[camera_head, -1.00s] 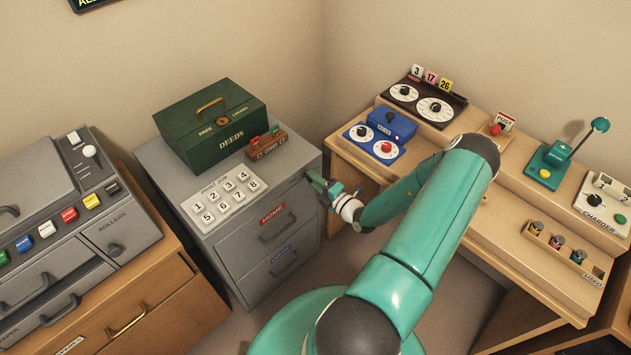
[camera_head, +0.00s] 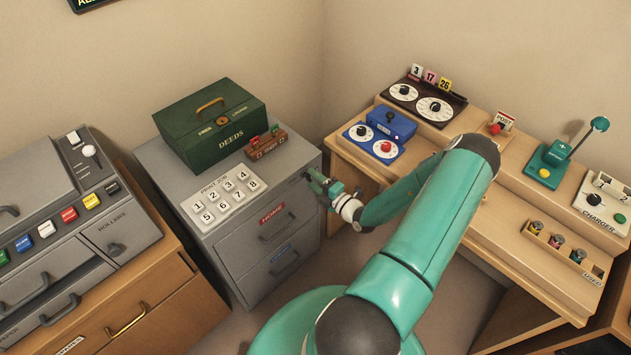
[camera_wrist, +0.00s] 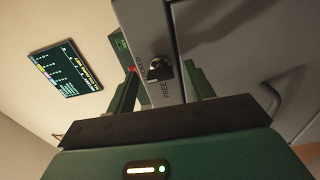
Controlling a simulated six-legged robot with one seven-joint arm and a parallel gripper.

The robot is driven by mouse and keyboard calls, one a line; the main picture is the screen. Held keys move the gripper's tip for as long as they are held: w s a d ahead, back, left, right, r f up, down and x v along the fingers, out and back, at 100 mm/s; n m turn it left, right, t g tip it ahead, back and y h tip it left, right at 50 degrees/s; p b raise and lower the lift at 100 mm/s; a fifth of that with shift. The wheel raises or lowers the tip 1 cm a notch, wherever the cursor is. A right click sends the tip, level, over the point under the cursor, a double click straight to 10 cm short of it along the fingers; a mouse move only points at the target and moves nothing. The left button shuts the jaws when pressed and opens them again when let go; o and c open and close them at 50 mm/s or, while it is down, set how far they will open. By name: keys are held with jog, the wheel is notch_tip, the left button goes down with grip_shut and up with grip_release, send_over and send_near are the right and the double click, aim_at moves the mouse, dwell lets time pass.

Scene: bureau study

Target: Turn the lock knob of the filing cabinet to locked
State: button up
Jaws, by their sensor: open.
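The grey filing cabinet (camera_head: 228,244) stands left of centre in the head view, with two labelled drawers. Its lock knob (camera_wrist: 158,69) is small and dark, on a grey strip in the wrist view. The word FREE is printed beside the knob; a second label is hard to read. I cannot tell which way the knob points. My gripper (camera_head: 312,181) is at the cabinet's upper right front corner. In the wrist view my gripper (camera_wrist: 161,76) is open, with the knob showing between its fingers, and no contact is clear. The knob is hidden in the head view.
A green deeds box (camera_head: 212,125), a small stamp rack (camera_head: 266,143) and a numbered key panel (camera_head: 224,194) sit on the cabinet. A desk (camera_head: 470,190) with dials stands to the right. A printer (camera_head: 70,215) stands to the left.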

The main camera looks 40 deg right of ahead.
jog(key=s, duration=1.3)
jog(key=shift+s+d, duration=0.2)
jog(key=shift+s, duration=0.2)
jog(key=w+a+r+n+g+y, duration=0.3)
jog(key=a+r+n+g+y, duration=0.3)
jog(key=a+r+n, duration=0.6)
jog(key=w+a+r+n+g+y, duration=0.3)
jog(key=a+r+n+g, duration=0.45)
jog(key=n, duration=0.95)
jog(key=s+a+r+n+h, duration=0.2)
jog(key=a+r+n+h, duration=0.1)
jog(key=r+n, duration=0.4)
jog(key=s+a+r+n+h, duration=0.3)
jog(key=a+r+n, duration=0.2)
jog(key=r+n, duration=0.2)
jog(key=s+a+r+n+t+h, duration=0.1)
jog(key=s+a+r+n+h, duration=0.2)
jog(key=r+n, duration=0.4)
jog(key=a+n, duration=0.1)
jog(key=n, duration=0.2)
jog(key=shift+a+n+h, duration=0.25)
jog(key=shift+n+h, duration=0.05)
jog(key=shift+n, duration=0.1)
